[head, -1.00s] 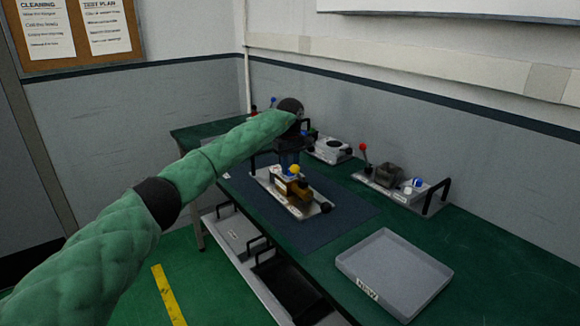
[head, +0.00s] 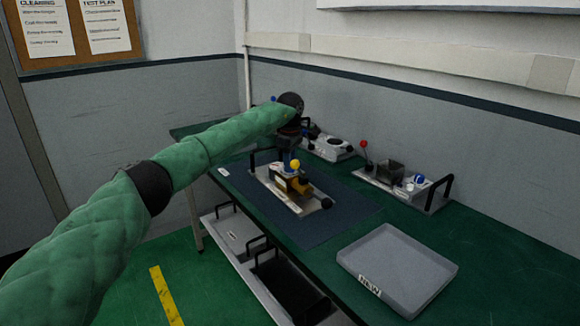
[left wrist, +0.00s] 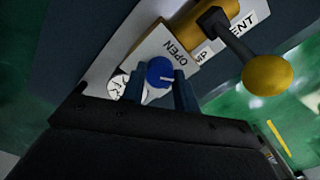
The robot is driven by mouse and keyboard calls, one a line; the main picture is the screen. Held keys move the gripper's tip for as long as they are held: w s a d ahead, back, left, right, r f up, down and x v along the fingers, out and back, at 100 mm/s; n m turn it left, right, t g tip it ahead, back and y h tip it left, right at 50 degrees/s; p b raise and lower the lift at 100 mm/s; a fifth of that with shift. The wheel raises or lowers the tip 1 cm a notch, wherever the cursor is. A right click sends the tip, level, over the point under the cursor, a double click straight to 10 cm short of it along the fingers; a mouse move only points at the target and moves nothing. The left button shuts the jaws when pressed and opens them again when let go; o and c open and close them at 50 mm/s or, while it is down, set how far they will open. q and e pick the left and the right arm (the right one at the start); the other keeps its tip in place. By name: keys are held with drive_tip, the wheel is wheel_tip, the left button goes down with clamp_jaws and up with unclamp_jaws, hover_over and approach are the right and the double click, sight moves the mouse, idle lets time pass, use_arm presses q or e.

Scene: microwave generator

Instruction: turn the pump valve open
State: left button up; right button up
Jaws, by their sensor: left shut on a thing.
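The pump valve is a small round blue knob (left wrist: 160,71) with a light pointer line, beside the word OPEN in the left wrist view. My left gripper (left wrist: 159,86) is shut on the knob, with one blue finger on each side of it. In the head view my left gripper (head: 288,162) reaches down over the generator (head: 285,188) from behind, and the knob is hard to make out. A lever with a yellow ball (left wrist: 268,75) stands by the VENT label, close to the fingers. It also shows in the head view (head: 295,164). My right gripper is not in view.
The generator sits on a dark blue mat (head: 325,222) on the green bench. An empty grey tray (head: 400,270) marked NEW lies at the front right. Units with handles and a red-ball lever (head: 363,145) stand along the back.

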use_arm(q)
drive_tip(key=n, duration=0.3)
drive_tip(key=shift+b, duration=0.4)
drive_tip(key=n, duration=0.2)
drive_tip(key=shift+f+n+b, duration=0.1)
drive_tip(key=shift+n+b, duration=0.2)
drive_tip(key=shift+b, duration=0.1)
drive_tip(key=n, duration=0.2)
drive_tip(key=shift+n, duration=0.3)
drive_tip(key=shift+n+b, duration=0.5)
drive_tip(key=shift+n, duration=1)
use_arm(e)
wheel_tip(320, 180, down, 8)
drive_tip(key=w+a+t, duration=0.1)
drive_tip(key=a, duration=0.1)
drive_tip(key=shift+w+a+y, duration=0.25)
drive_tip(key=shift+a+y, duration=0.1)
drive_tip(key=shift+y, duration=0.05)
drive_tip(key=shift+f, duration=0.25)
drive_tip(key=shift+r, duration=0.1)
use_arm(q)
drive_tip(key=o, duration=0.8)
drive_tip(key=shift+o, duration=0.9)
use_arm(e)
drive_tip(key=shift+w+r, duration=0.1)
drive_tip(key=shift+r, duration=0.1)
